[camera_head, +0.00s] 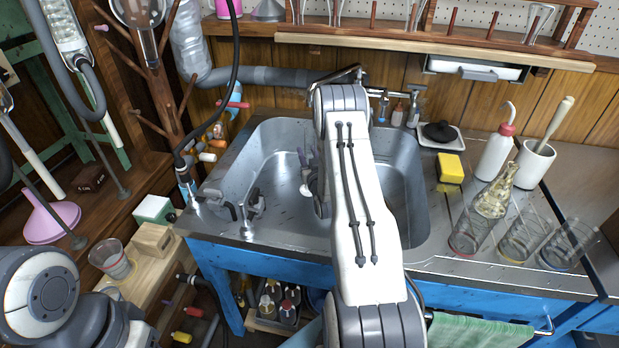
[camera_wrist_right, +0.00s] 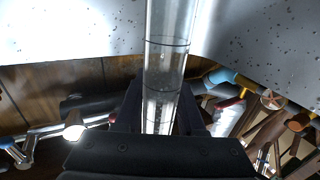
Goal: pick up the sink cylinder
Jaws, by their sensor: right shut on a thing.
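The sink cylinder (camera_wrist_right: 167,60) is a clear glass tube with dark ring lines, seen in the right wrist view. It passes between the dark fingers of my right gripper (camera_wrist_right: 161,112), which is shut on it. In the head view my right arm reaches over the metal sink (camera_head: 406,190) and hides most of the gripper; I cannot make out the cylinder there. My left arm shows at the lower left of the head view, but its gripper is not in view.
Right of the sink stand glass beakers (camera_head: 470,235), a conical flask (camera_head: 494,196), a wash bottle (camera_head: 496,155), a mortar (camera_head: 534,163) and a yellow sponge (camera_head: 450,168). A faucet (camera_head: 384,105) is behind the sink. A wooden rack (camera_head: 440,40) hangs above.

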